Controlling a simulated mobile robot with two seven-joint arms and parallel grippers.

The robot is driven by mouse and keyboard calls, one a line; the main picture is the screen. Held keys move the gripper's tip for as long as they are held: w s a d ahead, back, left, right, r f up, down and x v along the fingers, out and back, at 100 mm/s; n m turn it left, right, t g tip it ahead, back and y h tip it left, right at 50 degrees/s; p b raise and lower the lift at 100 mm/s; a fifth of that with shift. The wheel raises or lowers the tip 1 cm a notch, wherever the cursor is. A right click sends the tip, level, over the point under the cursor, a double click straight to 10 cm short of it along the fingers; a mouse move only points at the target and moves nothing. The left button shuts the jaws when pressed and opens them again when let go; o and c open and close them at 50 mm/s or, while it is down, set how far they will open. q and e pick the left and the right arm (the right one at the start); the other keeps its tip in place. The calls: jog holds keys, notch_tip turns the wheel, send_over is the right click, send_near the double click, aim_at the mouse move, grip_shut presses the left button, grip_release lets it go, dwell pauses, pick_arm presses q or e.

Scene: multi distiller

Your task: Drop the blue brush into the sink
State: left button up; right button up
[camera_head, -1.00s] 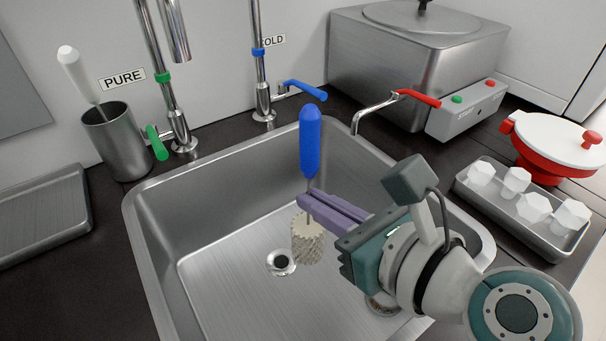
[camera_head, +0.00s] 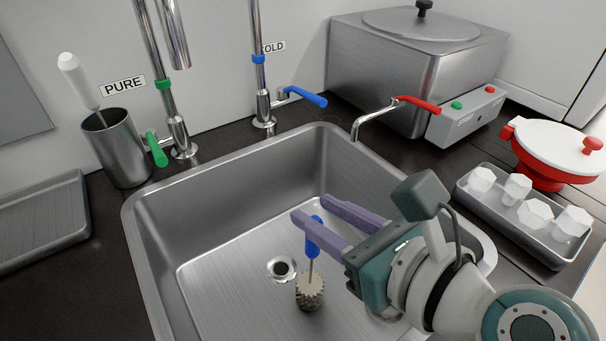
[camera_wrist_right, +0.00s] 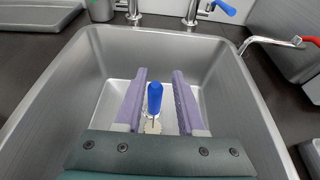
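The blue brush has a blue handle (camera_head: 313,240) and a pale bristle head (camera_head: 310,291). It is upright, bristles down, in the sink (camera_head: 160,216), lower than my right gripper's fingers and near the drain. My right gripper (camera_head: 312,210) is open above the sink, its two purple fingers apart. In the right wrist view the brush (camera_wrist_right: 155,98) shows between and beyond the open fingers (camera_wrist_right: 157,80). I cannot tell whether the bristles touch the sink floor. My left gripper is not in view.
A cup (camera_head: 119,147) with a white brush (camera_head: 80,80) stands at the left. Taps with green (camera_head: 155,149) and blue (camera_head: 305,96) handles and a red-handled spout (camera_head: 415,101) line the sink's back. A tray (camera_head: 475,204) of white pieces is at right.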

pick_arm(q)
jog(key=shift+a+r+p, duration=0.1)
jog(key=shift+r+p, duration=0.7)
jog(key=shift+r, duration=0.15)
pick_arm(e)
jog(key=v, duration=0.9)
jog(key=s+a+r+n+g+p, duration=0.1)
jog(key=s+r+n+g+p, duration=0.4)
jog(key=n, duration=1)
jog(key=s+d+r+n+g+h+p, duration=0.1)
jog(key=s+d+r+n+h+p, duration=0.25)
jog(key=d+n, duration=0.35)
jog(key=s+d+r+n+g+h+p, duration=0.25)
jog(key=s+d+n+h, duration=0.3)
jog(key=n, duration=0.35)
pick_arm(q)
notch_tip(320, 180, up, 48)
jog(key=p, duration=3.7)
pick_arm(e)
notch_tip(320, 180, up, 37)
jog(key=t, duration=0.1)
jog(key=shift+w+y, duration=0.4)
